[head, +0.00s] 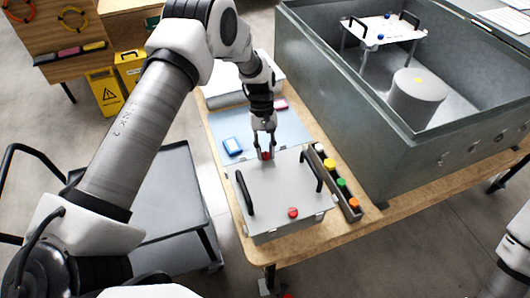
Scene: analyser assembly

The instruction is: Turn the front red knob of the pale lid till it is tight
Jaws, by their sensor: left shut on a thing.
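The pale lid (262,186) is a light grey plate with two black handles, sitting on a box on the wooden table. One red knob (293,212) shows uncovered at the lid's edge nearer the camera. My left gripper (265,152) points down at the lid's far edge and is shut on another red knob (266,156), which its fingers partly hide. How tight either knob is cannot be seen. My right gripper is out of view; only part of my right arm shows at the lower right.
A narrow tray (353,213) with coloured caps lies just right of the lid. A blue mat (285,127) with a blue-and-white item (232,146) lies behind it. A large grey open enclosure (370,135) stands at the right. A grey cart (165,205) stands left of the table.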

